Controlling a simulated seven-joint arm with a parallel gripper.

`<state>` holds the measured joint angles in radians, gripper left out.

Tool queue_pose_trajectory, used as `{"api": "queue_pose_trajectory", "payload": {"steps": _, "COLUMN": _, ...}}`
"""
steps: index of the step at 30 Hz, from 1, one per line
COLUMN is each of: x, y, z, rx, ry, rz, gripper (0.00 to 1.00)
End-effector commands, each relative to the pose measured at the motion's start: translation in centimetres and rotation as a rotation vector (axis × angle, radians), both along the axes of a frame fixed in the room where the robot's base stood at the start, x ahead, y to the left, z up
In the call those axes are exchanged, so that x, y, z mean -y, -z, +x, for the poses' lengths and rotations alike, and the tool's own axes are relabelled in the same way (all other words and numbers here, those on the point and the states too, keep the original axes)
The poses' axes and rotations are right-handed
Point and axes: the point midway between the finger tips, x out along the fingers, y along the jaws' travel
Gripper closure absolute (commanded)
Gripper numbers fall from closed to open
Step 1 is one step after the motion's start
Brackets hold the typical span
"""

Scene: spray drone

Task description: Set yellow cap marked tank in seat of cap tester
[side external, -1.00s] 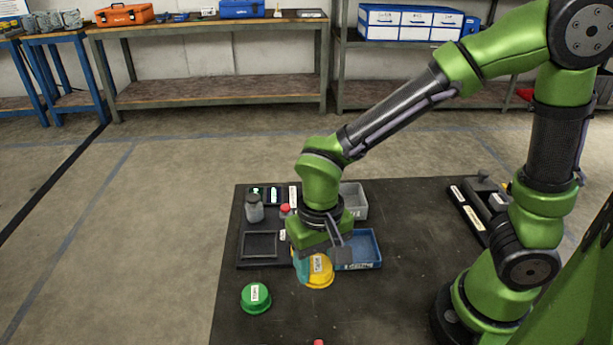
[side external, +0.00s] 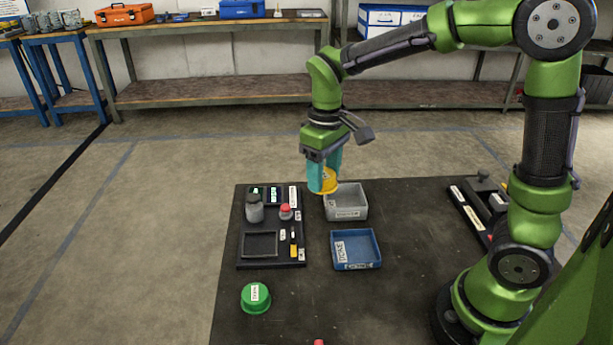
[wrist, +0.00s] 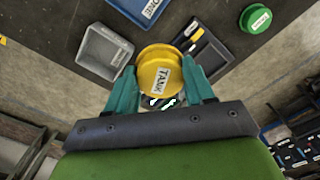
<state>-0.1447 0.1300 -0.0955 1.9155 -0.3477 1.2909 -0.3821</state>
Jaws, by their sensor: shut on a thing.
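The yellow cap (side external: 326,180) is held between the teal fingers of my gripper (side external: 322,174), raised off the table near the back edge, by the grey bin. In the wrist view the yellow cap (wrist: 160,72) sits between both fingers, and its white label reads TANK. My gripper is shut on its sides. A black fixture (side external: 473,213) with pale labels and an upright knob stands at the table's right, partly behind my arm. It may be the cap tester; its seat cannot be made out.
A grey bin (side external: 347,203) and a blue tray (side external: 371,249) stand mid-table. A black organizer (side external: 271,263) at left holds a grey jar (side external: 254,209) and a red-topped item (side external: 285,212). A green cap (side external: 256,300) lies at front left. The table between tray and fixture is clear.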

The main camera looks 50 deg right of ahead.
Motion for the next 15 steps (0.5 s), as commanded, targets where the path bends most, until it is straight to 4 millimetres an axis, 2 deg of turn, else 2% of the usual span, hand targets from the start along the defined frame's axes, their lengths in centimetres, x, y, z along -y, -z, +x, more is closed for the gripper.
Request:
{"api": "queue_pose_trajectory", "payload": {"steps": 3, "x": -2.7, "y": 3.3, "z": -2.5, "rx": -0.009, "ry": -0.123, "rz": 0.000, "gripper": 0.88}}
{"api": "queue_pose_trajectory", "payload": {"steps": 9, "x": -5.6, "y": 8.2, "z": -6.1, "rx": -0.006, "ry": -0.312, "rz": -0.001, "gripper": 0.88}}
{"api": "queue_pose_trajectory", "payload": {"steps": 12, "x": -6.2, "y": 9.5, "z": -6.9, "rx": -0.003, "ry": -0.365, "rz": -0.001, "gripper": 0.88}}
{"api": "queue_pose_trajectory", "payload": {"steps": 14, "x": -6.4, "y": 9.9, "z": -6.6, "rx": -0.001, "ry": -0.382, "rz": 0.000, "gripper": 0.88}}
{"api": "queue_pose_trajectory", "payload": {"steps": 15, "x": -6.6, "y": 10.0, "z": -5.8, "rx": 0.001, "ry": -0.384, "rz": 0.000, "gripper": 0.88}}
